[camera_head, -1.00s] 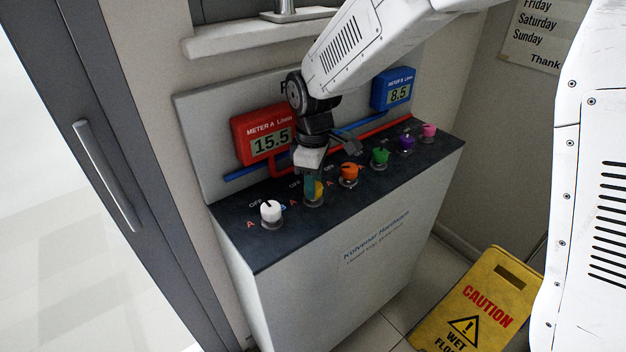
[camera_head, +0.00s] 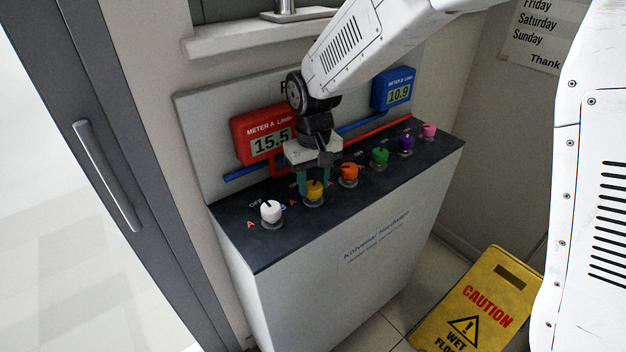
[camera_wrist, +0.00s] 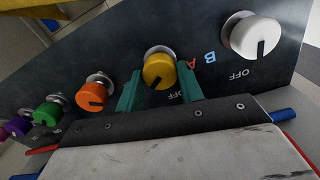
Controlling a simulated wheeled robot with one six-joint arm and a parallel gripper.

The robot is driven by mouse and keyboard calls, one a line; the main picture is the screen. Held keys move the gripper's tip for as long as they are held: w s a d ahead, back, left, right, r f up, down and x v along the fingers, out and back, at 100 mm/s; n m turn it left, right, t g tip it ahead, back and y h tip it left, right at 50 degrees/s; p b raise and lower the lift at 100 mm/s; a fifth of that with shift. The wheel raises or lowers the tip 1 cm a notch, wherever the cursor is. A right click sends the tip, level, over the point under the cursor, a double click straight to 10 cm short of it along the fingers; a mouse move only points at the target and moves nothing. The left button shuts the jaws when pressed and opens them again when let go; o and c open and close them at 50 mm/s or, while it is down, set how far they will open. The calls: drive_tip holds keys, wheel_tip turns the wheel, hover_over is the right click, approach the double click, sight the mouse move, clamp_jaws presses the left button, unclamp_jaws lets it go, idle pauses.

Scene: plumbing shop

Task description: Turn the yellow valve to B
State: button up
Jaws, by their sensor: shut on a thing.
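The yellow valve (camera_head: 314,189) is a round knob on the dark sloping panel top, between the white and orange knobs. My gripper (camera_head: 314,184) comes down over it from above. In the wrist view the teal fingers stand on both sides of the yellow valve (camera_wrist: 159,71), and the gripper is shut on it. Its black mark points down and slightly left in that view. A red A (camera_wrist: 192,63) is right of it, and an OFF label (camera_wrist: 175,95) is partly covered by the right finger. I cannot make out the yellow valve's own B.
The white knob (camera_head: 271,211) and orange knob (camera_head: 348,174) stand close on either side. Green, purple and pink knobs continue right. Red meter A (camera_head: 264,135) reads 15.5; blue meter B (camera_head: 394,90) reads 10.9. A yellow caution sign (camera_head: 474,301) stands on the floor.

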sight(313, 185)
drive_tip(key=shift+m, duration=0.6)
drive_tip(key=o, duration=1)
drive_tip(key=shift+r, duration=0.1)
wheel_tip(313, 185, up, 8)
drive_tip(key=shift+f, duration=0.15)
